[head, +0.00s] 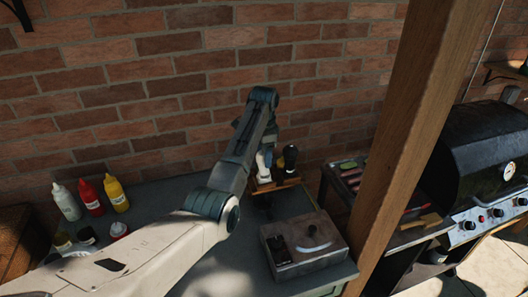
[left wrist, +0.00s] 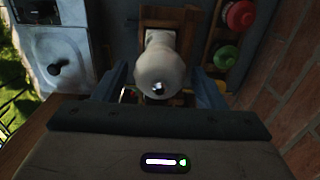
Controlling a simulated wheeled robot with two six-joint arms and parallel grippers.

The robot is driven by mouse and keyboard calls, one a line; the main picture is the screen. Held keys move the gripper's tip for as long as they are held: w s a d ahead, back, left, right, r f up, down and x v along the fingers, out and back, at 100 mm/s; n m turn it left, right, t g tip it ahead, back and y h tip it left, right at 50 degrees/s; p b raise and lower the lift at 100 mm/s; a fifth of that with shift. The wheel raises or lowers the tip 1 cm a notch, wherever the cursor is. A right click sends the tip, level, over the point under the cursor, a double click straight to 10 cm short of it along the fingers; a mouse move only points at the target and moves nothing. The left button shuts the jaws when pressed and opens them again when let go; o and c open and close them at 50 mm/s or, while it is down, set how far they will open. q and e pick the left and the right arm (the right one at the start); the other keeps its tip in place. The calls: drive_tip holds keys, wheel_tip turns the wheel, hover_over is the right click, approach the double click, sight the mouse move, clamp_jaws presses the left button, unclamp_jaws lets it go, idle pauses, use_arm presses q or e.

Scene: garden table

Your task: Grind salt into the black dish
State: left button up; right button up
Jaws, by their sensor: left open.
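A white mill (head: 264,163) stands at the back of the garden table, partly hidden by my left arm in the head view. In the left wrist view this white mill (left wrist: 158,70) shows from its rounded top with a small metal tip. My left gripper (left wrist: 158,92) is open, with one finger on each side of the mill. I cannot tell whether the fingers touch it. A black mill (head: 290,157) stands just right of the white one. I cannot clearly make out the black dish; my arm hides part of the table. My right gripper is not in view.
A grey box with a black knob (head: 304,245) sits at the table's front right. Three squeeze bottles (head: 91,197) stand at the left. A wooden post (head: 415,130) and a black grill (head: 490,150) are on the right. A brick wall (head: 160,80) closes the back.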

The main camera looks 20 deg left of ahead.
use_arm(q)
drive_tip(key=c, duration=0.9)
drive_tip(key=n, duration=0.6)
drive_tip(key=shift+n, duration=0.4)
drive_tip(key=shift+c, duration=0.2)
drive_tip(key=m, duration=1.3)
drive_tip(key=shift+m, duration=0.4)
